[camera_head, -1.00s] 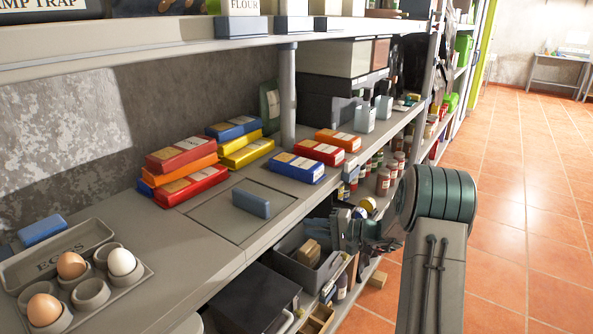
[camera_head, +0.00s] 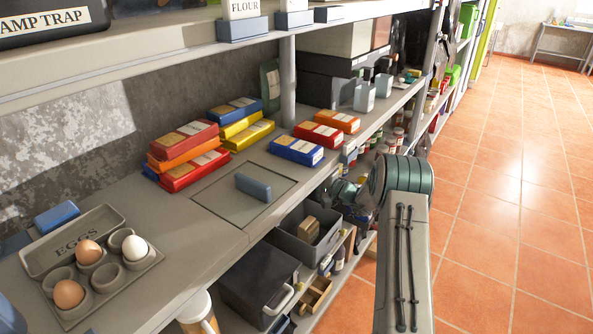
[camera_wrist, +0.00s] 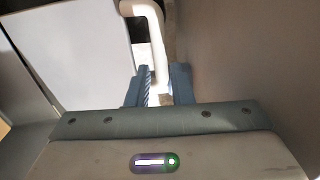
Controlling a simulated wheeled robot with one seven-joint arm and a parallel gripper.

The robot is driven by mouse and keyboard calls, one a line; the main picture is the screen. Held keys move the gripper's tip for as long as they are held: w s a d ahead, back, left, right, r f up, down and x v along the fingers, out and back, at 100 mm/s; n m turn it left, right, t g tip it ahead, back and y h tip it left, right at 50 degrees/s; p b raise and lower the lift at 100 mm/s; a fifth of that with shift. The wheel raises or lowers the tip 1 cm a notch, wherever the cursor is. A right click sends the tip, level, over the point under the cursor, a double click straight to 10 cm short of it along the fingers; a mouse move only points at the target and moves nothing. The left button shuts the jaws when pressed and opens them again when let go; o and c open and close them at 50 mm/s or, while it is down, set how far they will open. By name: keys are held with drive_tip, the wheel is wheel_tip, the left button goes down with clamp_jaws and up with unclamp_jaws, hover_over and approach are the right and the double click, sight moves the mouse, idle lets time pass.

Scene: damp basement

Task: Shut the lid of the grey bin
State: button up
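An open grey bin (camera_head: 326,244) stands on the shelf below the counter, with a brown block inside; I cannot make out its lid. My gripper (camera_head: 338,192) is just above and behind this bin in the head view, at the counter's front edge, partly hidden by my wrist. In the wrist view my two blue-grey fingertips (camera_wrist: 161,88) are apart. A pale, curved handle (camera_wrist: 154,28) runs down to the gap between them, beside a pale flat panel (camera_wrist: 85,40). I cannot tell whether the fingers touch the handle.
A dark box (camera_head: 250,283) with a pale handle stands left of the bin. The counter (camera_head: 180,240) above carries an egg tray (camera_head: 120,283), coloured packets (camera_head: 190,165) and a flat hatch with a blue handle (camera_head: 253,187). Jars (camera_head: 398,140) stand behind. The tiled floor (camera_head: 490,200) is clear.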

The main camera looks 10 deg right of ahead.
drive_tip(key=shift+x, duration=1.85)
clamp_jaws()
drive_tip(key=shift+s+f, duration=0.1)
drive_tip(key=shift+f, duration=0.05)
